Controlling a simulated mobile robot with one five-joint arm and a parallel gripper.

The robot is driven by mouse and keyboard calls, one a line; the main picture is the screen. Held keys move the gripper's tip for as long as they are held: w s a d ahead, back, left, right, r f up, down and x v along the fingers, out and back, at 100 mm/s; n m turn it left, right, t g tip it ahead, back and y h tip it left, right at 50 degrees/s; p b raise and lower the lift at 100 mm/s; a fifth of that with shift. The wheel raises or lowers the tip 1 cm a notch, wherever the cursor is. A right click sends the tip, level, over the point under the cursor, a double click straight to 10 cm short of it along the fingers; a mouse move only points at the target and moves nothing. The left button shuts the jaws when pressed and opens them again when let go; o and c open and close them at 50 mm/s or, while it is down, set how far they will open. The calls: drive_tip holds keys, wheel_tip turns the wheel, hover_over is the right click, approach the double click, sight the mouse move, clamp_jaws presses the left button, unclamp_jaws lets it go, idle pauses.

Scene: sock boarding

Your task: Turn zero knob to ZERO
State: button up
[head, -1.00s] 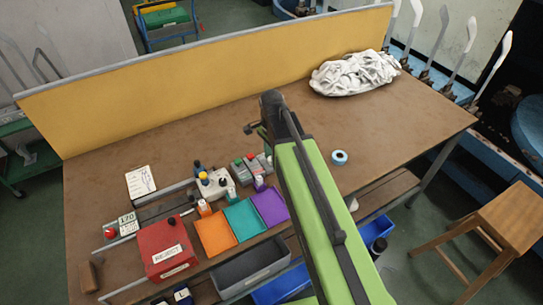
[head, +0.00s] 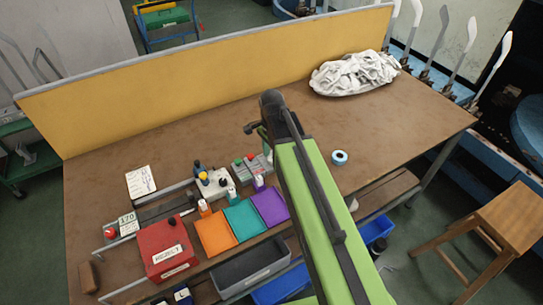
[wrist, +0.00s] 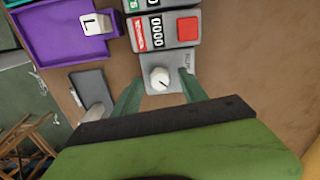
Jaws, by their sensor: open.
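The zero knob (wrist: 160,78), round and white with a small dark pointer mark, sits on a grey box (wrist: 172,58) in the wrist view. Its scale marks are too small to read, though some lettering shows at the box's right side. My gripper (wrist: 161,86) is open, with one green finger to the left of the knob and one to the right. Both fingers look apart from the knob; their height over it is hard to tell. In the head view my arm hides the knob.
Beyond the box stand counters with a red button (wrist: 187,29) and digit windows. A purple tray (wrist: 62,20) with a white block marked L (wrist: 96,23) lies left. A dark flat piece (wrist: 88,88) lies nearer. Bare bench is at right (wrist: 240,50).

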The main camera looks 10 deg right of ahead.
sight(272, 159)
wheel_tip(272, 159, up, 17)
drive_tip(key=p, duration=1.7)
drive_tip(key=s+f+n+b, duration=0.5)
drive_tip(key=s+n, duration=0.2)
drive_tip(key=n, duration=0.6)
drive_tip(key=shift+s+d+n, duration=0.3)
drive_tip(key=shift+s+d, duration=0.05)
drive_tip(key=shift+f, duration=0.1)
